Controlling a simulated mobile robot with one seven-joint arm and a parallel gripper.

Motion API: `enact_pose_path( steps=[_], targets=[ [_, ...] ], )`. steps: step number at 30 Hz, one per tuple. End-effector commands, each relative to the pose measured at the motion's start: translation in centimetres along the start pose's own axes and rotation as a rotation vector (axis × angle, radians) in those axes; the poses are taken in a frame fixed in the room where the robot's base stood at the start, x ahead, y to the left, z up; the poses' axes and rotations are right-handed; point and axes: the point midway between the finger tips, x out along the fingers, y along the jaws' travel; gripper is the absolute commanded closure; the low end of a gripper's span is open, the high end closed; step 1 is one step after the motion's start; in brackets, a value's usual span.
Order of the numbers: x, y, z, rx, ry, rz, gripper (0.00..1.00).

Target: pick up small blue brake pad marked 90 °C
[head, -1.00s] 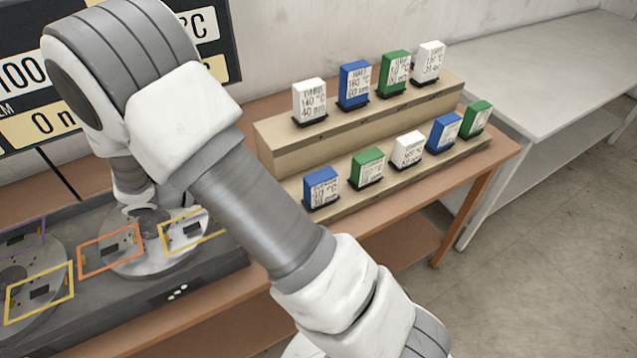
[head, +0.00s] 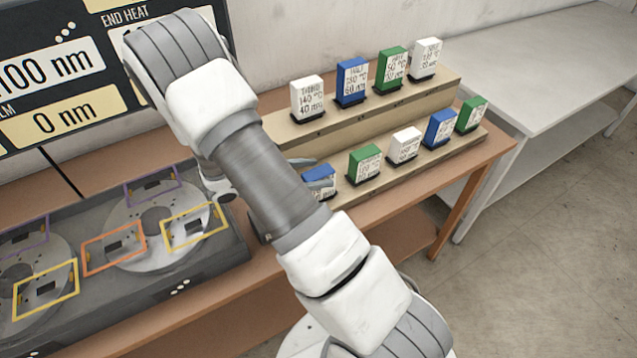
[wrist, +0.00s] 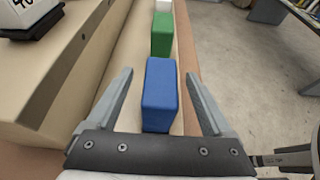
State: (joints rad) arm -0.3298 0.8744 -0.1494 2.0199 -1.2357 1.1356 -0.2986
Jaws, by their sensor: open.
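A small blue brake pad (head: 322,184) stands at the left end of the lower shelf step, partly hidden in the head view by my arm and gripper. Its label is too covered to read now. In the wrist view, a blue pad (wrist: 161,98) stands upright between the two fingers of my gripper (wrist: 160,76). The gripper is open, one finger on either side, with a visible gap to each side of the pad. Another blue pad (head: 440,128) stands further right on the lower step, its label unclear. A third blue pad (head: 351,82) stands on the upper step.
Green pad (head: 364,163) and white pad (head: 404,145) stand close by in the same row. More pads line the upper step (head: 425,90). A dark fixture with metal discs (head: 120,215) lies left. A grey table (head: 530,60) is at right.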

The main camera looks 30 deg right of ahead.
Motion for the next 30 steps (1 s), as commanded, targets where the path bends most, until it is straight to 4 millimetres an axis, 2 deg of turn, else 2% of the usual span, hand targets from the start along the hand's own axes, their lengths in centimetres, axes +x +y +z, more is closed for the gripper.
enact_pose_path(
  steps=[4,11,25,30],
  targets=[
    [1.20,-0.05,0.03,-0.001,0.001,-0.001,0.15],
    [1.28,-0.04,-0.02,0.000,0.001,0.000,0.15],
    [1.24,-0.03,-0.01,0.000,0.001,0.000,1.00],
    [1.24,-0.02,0.05,0.000,0.000,0.001,1.00]
  ],
)
